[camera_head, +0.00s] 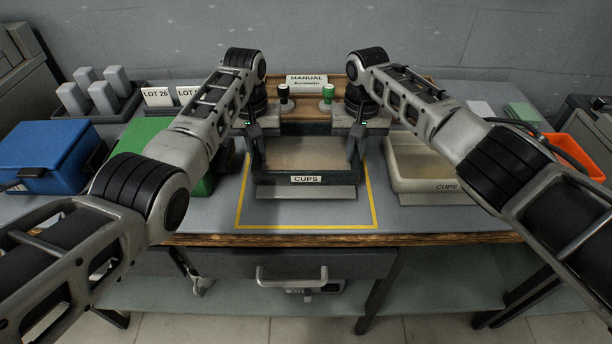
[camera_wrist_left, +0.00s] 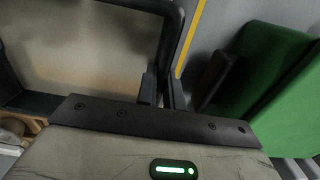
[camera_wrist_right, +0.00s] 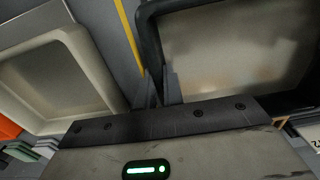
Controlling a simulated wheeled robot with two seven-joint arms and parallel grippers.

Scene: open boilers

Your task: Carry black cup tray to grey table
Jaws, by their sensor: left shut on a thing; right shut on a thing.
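The black cup tray (camera_head: 262,178), labelled CUPS on its front, is within the yellow outline on the grey table (camera_head: 300,212); I cannot tell whether it touches the surface. Its inside looks empty. My left gripper (camera_head: 254,140) is shut on the tray's left wall; in the left wrist view the fingers (camera_wrist_left: 162,92) close on the tray's dark rim (camera_wrist_left: 172,45). My right gripper (camera_head: 355,140) is shut on the right wall; in the right wrist view the fingers (camera_wrist_right: 158,90) close on the rim (camera_wrist_right: 150,40).
A cream CUPS tray (camera_head: 420,183) stands close on the right, a green box (camera_head: 140,135) and a blue box (camera_head: 48,150) on the left. Behind is a wooden board (camera_head: 415,82) with a MANUAL sign (camera_head: 306,80) and two knobs. An orange bin (camera_head: 578,148) is far right.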

